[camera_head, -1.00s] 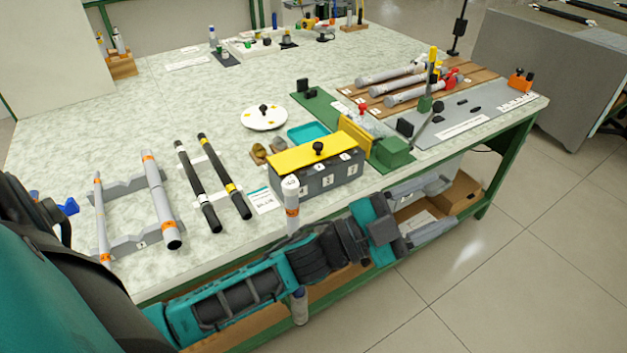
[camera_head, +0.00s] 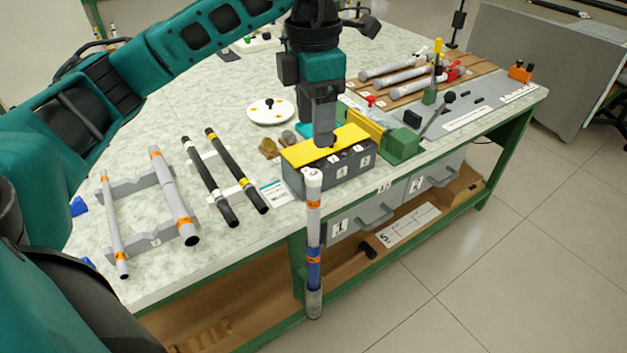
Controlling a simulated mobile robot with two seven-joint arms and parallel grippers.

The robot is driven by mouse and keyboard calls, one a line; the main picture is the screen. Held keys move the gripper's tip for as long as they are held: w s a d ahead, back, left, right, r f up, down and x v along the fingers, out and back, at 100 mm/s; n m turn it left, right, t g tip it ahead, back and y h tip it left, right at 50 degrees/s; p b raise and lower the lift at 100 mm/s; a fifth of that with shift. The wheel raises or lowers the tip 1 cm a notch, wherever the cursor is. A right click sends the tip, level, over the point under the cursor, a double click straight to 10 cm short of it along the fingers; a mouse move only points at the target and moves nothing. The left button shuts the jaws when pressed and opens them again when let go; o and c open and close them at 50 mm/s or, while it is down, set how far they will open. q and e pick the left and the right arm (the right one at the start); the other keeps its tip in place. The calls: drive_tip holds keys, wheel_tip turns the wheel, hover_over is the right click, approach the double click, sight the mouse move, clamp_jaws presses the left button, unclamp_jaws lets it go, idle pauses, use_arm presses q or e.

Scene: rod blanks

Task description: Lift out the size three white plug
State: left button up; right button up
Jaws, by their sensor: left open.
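I cannot make out a white plug in this view. A dark grey box (camera_head: 337,180) with several numbered white labels on its front stands near the table's front edge. My left gripper (camera_head: 325,143) points straight down over the lid. It is open, with its fingertips at the lid's black knob, which they mostly hide. I cannot tell whether the fingers touch the knob. My right gripper is not in view.
A white disc (camera_head: 258,115) with a black knob lies behind the box. Black rods (camera_head: 214,185) and grey tubes (camera_head: 174,200) rest on holders at left. A green vise (camera_head: 402,146) stands close at right. An upright white tube (camera_head: 313,215) stands in front of the box.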

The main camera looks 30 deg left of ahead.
use_arm(q)
drive_tip(key=f, duration=0.6)
drive_tip(key=shift+a+f, duration=0.2)
drive_tip(key=shift+a, duration=0.05)
drive_tip(key=shift+s+f, duration=0.1)
drive_tip(key=shift+f, duration=3)
drive_tip(key=shift+c, duration=0.2)
drive_tip(key=c, duration=0.8)
drive_tip(key=shift+c, duration=0.3)
drive_tip(key=shift+r, duration=0.1)
wheel_tip(320, 180, up, 10)
drive_tip(key=shift+d+r, duration=0.1)
drive_tip(key=shift+r, duration=0.1)
wheel_tip(320, 180, up, 10)
drive_tip(key=f+p, duration=0.1)
drive_tip(key=p, duration=0.2)
hover_over(312, 174)
drive_tip(key=shift+r, duration=0.25)
